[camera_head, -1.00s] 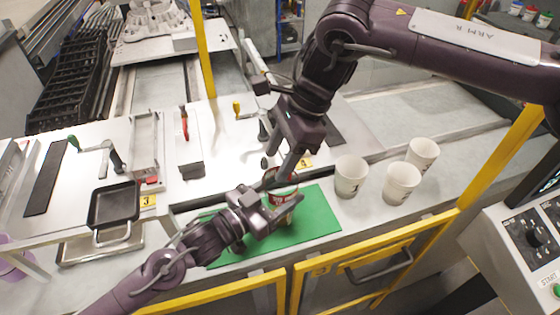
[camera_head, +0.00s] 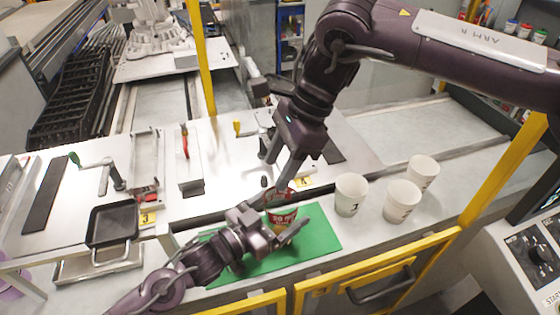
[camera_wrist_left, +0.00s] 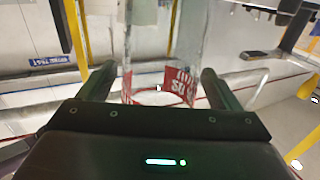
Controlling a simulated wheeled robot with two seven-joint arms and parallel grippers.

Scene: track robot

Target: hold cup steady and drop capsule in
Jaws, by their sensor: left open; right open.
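A cup with a red label (camera_head: 284,215) stands on a green mat (camera_head: 322,235). My left gripper (camera_head: 284,233) is open at the near side of the cup and partly covers its lower part. In the left wrist view the cup looks clear, with a red printed band (camera_wrist_left: 178,86), and shows between the two spread fingers (camera_wrist_left: 155,85). I cannot tell whether the fingers touch it. My right gripper (camera_head: 274,172) is open, pointing down just above the cup's rim. I see no capsule in its fingers, and the inside of the cup is hidden.
Several white cups, one of them here (camera_head: 351,194), stand right of the mat. A black pan (camera_head: 112,222) lies at left on the bench. A yellow rail (camera_head: 375,268) runs along the front. The mat's right end is clear.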

